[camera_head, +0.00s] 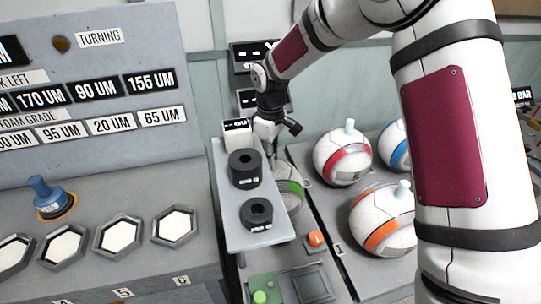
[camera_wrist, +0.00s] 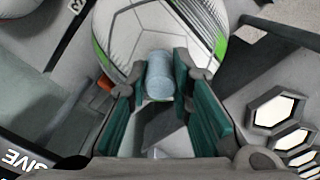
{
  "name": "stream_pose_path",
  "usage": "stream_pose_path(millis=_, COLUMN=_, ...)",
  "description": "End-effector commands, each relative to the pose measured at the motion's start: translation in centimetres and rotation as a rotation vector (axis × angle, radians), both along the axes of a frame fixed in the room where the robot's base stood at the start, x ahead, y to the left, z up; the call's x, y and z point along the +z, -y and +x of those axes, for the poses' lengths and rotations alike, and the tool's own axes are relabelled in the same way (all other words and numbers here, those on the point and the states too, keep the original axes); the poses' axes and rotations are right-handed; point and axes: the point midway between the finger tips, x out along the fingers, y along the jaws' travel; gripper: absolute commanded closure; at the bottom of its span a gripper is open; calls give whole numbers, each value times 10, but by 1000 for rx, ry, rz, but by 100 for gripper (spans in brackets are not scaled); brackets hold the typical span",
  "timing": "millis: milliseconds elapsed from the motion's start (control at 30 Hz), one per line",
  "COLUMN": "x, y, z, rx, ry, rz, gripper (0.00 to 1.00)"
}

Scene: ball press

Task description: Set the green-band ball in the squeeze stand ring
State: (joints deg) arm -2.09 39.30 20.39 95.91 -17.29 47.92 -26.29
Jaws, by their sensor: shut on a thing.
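The green-band ball (camera_head: 291,193) is white with a green stripe and sits low behind a grey shelf that hides part of it in the head view. In the wrist view the ball (camera_wrist: 135,38) fills the top, with its pale blue knob (camera_wrist: 160,76) between my fingers. My gripper (camera_head: 271,148) is above the ball in the head view, partly hidden by my own wrist. In the wrist view its teal fingers (camera_wrist: 160,95) are closed on the knob. I cannot make out the squeeze stand ring for certain.
The grey shelf (camera_head: 232,205) with two black rings (camera_head: 244,168) stands just left of the ball. Red-band (camera_head: 343,158), orange-band (camera_head: 383,222) and blue-band (camera_head: 396,148) balls sit to the right. An orange button (camera_head: 315,239) is near. A panel with hexagonal sockets (camera_head: 118,236) is left.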

Motion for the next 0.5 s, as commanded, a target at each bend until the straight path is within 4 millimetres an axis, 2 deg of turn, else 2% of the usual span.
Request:
stream_pose_path(millis=433, x=-6, y=0, z=1, rx=1, ry=1, rz=0, gripper=100)
stream_pose_path(millis=467, x=-6, y=0, z=0, rx=1, ry=0, rz=0, gripper=75)
stream_pose_path(millis=500, x=-6, y=0, z=0, rx=1, ry=0, rz=0, gripper=66)
